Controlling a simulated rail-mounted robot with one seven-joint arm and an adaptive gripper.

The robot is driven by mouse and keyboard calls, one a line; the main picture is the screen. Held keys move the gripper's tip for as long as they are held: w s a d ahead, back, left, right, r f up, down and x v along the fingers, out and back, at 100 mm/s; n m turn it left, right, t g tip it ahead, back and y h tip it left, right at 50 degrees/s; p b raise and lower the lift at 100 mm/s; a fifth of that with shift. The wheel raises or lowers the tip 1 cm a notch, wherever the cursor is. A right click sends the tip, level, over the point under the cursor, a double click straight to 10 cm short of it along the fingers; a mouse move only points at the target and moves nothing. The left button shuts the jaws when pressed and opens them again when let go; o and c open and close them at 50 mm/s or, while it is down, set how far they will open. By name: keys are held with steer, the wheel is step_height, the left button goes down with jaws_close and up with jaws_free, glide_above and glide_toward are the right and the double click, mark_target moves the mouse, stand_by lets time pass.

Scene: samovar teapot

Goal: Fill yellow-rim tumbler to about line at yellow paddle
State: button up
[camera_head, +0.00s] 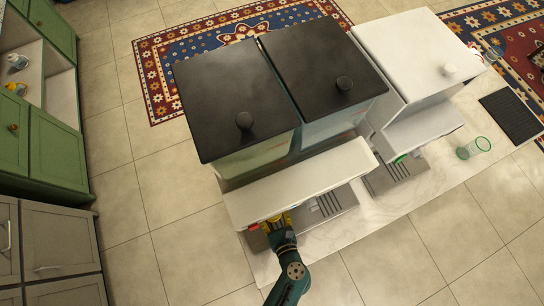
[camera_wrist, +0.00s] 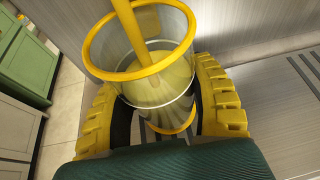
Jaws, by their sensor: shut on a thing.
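The clear yellow-rim tumbler (camera_wrist: 165,88) stands upright between the yellow fingers of my gripper (camera_wrist: 168,110), which is shut on it. In the head view my gripper (camera_head: 280,224) is under the front edge of the left dispenser, and the tumbler is mostly hidden there. Pale yellow liquid shows inside the tumbler. A fine grey ring circles its wall, near the liquid; their exact relation is unclear. A yellow strip (camera_wrist: 126,32) comes down from above into the tumbler's mouth; I cannot tell whether it is the paddle or a stream.
The black-lidded dispenser (camera_head: 240,100) and white dispenser (camera_head: 415,55) stand on the pale counter (camera_head: 375,222). A green-rim tumbler (camera_head: 473,148) stands at right, near a black mat (camera_head: 512,115). A slotted drip tray (camera_head: 332,203) lies right of my gripper.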

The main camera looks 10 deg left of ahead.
steer(key=shift+s+d, duration=0.75)
steer(key=shift+s, duration=0.25)
steer(key=shift+s+d, duration=0.75)
steer(key=shift+s, duration=0.25)
steer(key=shift+s+d+p, duration=0.3)
steer(key=shift+s+d, duration=0.7)
steer(key=shift+s, duration=0.35)
steer(key=shift+s+d+p, duration=0.3)
steer(key=shift+s+d, duration=0.7)
steer(key=shift+s, duration=0.3)
steer(key=shift+s+d+p, duration=0.3)
steer(key=shift+s+d, duration=0.7)
steer(key=shift+s, duration=0.35)
